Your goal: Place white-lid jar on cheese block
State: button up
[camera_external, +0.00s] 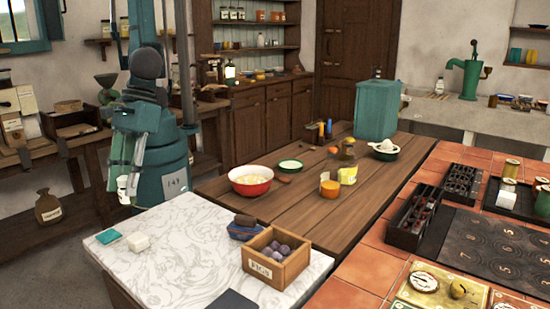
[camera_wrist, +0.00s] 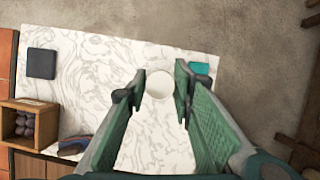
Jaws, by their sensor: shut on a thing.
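My gripper (camera_external: 124,178) points down in the external view, left of and above the marble top. It is shut on a small jar whose white part (camera_external: 122,186) shows at the fingertips. In the wrist view the round white lid (camera_wrist: 160,85) sits between the green fingers of my gripper (camera_wrist: 157,92). A pale white block (camera_external: 138,242), which looks like the cheese block, lies on the marble near its left corner. The jar is held above the level of the marble. In the wrist view the block cannot be made out, perhaps hidden by the lid.
A teal flat item (camera_external: 108,236) lies beside the pale block. On the marble top (camera_external: 190,250) are a wooden box of dark round things (camera_external: 276,257), a blue-and-brown item (camera_external: 245,228) and a dark pad (camera_external: 233,300). A red bowl (camera_external: 250,181) stands on the wooden table behind.

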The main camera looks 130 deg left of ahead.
aim_at(130, 203)
jog(key=shift+f+b, duration=0.6)
jog(key=shift+f, duration=2.3)
jog(key=shift+f, duration=0.1)
jog(key=shift+f+b, duration=0.45)
jog(key=shift+f, duration=1.55)
jog(key=shift+f, duration=0.15)
jog(key=o, duration=0.9)
jog(key=shift+p+v, duration=1.2)
jog(key=shift+v, duration=4.95)
